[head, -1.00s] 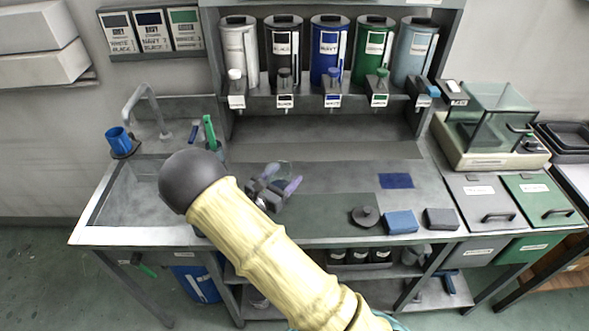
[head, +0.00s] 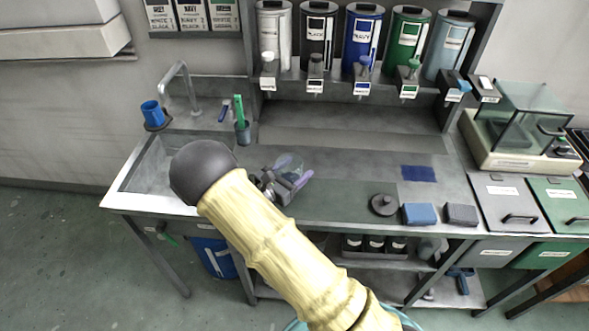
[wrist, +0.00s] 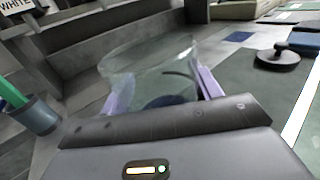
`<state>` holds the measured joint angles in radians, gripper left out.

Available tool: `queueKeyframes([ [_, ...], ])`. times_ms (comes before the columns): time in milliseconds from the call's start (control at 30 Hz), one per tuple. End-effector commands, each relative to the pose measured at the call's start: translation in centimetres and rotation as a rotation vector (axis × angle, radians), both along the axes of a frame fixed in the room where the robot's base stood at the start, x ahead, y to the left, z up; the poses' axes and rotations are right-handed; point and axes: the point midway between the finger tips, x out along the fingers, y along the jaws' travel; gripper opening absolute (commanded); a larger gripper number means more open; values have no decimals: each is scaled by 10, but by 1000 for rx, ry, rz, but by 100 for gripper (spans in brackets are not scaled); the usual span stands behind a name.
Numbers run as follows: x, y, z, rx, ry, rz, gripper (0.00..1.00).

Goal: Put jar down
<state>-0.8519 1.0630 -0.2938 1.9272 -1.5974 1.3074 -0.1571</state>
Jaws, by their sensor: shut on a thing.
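The jar (wrist: 150,72) is clear glass and sits between the two purple fingers of my gripper (wrist: 160,95) in the wrist view. In the head view my gripper (head: 292,182) holds the jar (head: 288,163) above the bench, partly hidden behind my own arm. The jar looks upright or slightly tilted; its base is hidden by the gripper body, so any contact with the bench cannot be told. A dark round lid with a knob (head: 383,204) lies on the bench to the right, and shows in the wrist view (wrist: 277,60).
A blue sponge (head: 419,214) and a grey block (head: 460,215) lie near the front edge. A navy mat (head: 418,173) lies behind them. A sink (head: 150,170) is at left, with a cup holding a green-handled tool (head: 242,131). Dispensers (head: 361,40) line the back.

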Motion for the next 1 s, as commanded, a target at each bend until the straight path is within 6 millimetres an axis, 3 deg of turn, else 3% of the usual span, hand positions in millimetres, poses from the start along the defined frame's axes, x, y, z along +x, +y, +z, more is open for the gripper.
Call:
queueKeyframes([
  [233,-2,-20,14,-6,4,51,26],
  [467,-10,-50,26,-10,10,222,26],
  [1000,-51,-99,32,-8,11,683,26],
])
